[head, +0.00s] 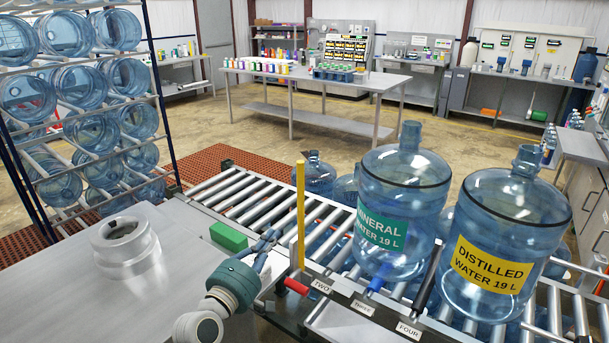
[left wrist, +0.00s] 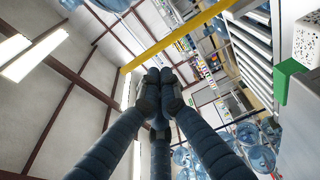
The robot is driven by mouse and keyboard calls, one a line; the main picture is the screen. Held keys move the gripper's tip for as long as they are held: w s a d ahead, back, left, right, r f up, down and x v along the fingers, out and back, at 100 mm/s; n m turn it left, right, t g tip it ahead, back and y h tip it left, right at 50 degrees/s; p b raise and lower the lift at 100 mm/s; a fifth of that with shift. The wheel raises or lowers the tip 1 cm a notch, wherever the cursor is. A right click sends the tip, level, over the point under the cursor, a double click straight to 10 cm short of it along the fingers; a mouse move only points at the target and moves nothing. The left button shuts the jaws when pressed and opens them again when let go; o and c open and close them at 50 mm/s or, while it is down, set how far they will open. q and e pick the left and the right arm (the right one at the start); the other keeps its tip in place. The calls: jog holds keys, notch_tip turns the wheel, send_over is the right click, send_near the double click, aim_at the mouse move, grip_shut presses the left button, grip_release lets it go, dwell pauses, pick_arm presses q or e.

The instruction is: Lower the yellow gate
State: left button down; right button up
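The yellow gate (head: 301,215) is an upright thin yellow bar at the near edge of the roller conveyor, close to the label TWO. In the left wrist view the yellow bar (left wrist: 180,42) crosses diagonally beyond my fingertips. My left gripper (head: 268,240) is just left of the bar, over the conveyor's near side. Its fingertips (left wrist: 158,82) are together with nothing seen between them, and I see a gap to the bar. A red handle (head: 297,286) is near the bar's foot. My right gripper is not in view.
A mineral water jug (head: 383,235) and a distilled water jug (head: 494,265) stand on the rollers (head: 245,190) to the right. A blue handle (head: 379,281) and a black handle (head: 428,280) project near them. A green block (head: 229,237) sits left of my gripper.

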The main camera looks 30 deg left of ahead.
pick_arm(q)
jog(key=p, duration=0.3)
send_near(298, 201)
jog(key=shift+n, duration=0.3)
jog(key=w, duration=0.5)
jog(key=shift+w+a+r, duration=0.25)
jog(key=shift+w+r, duration=0.05)
jog(key=shift+w, duration=0.05)
jog(key=shift+w+f, duration=0.1)
jog(key=shift+w, duration=0.55)
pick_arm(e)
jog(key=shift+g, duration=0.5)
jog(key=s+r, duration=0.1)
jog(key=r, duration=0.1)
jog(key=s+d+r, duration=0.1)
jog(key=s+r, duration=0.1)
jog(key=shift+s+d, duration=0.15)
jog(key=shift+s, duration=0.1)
pick_arm(q)
jog(key=shift+a, duration=0.15)
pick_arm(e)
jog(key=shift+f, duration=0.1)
